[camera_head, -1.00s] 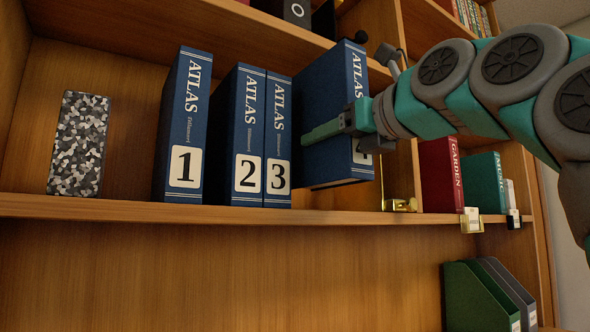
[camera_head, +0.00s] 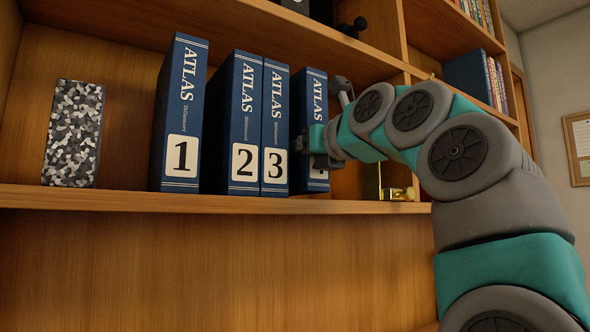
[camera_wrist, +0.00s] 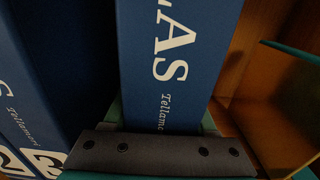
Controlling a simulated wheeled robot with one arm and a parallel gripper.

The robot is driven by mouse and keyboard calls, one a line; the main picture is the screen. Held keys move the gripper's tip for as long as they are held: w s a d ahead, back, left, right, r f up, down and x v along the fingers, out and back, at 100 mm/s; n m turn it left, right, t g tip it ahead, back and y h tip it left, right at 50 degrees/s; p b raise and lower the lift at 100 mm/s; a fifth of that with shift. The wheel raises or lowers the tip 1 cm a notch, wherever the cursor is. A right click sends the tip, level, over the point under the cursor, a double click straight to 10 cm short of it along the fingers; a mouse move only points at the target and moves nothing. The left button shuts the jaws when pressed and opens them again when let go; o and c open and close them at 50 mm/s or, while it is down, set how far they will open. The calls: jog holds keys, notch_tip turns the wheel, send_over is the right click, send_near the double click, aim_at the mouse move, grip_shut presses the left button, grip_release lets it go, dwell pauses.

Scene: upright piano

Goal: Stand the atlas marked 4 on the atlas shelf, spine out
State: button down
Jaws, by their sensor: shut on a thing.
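The atlas marked 4 (camera_head: 316,95) is a blue volume with its spine facing out and its number mostly hidden by my gripper. It stands upright on the atlas shelf (camera_head: 240,204), just right of atlas 3 (camera_head: 275,125). My gripper (camera_head: 308,140) is shut on its lower spine part. In the wrist view the held atlas (camera_wrist: 165,60) fills the middle between the fingers, with a dark gap to the neighbouring atlas (camera_wrist: 25,110) on the left. I cannot tell whether its bottom touches the shelf board.
Atlas 2 (camera_head: 238,120) stands against atlas 3, and atlas 1 (camera_head: 181,115) stands apart to the left. A speckled block (camera_head: 74,135) is at the far left. A brass piece (camera_head: 398,193) sits right of atlas 4. The shelf above limits the height.

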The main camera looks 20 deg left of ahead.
jog(key=shift+s+d+f, duration=0.1)
jog(key=shift+f, duration=0.35)
jog(key=shift+f+b, duration=0.2)
jog(key=shift+b, duration=0.1)
jog(key=shift+c, duration=1)
grip_release()
jog(key=shift+r, duration=0.1)
jog(key=shift+r, duration=0.1)
jog(key=b+v, duration=0.2)
jog(key=v, duration=1)
jog(key=shift+b, duration=0.35)
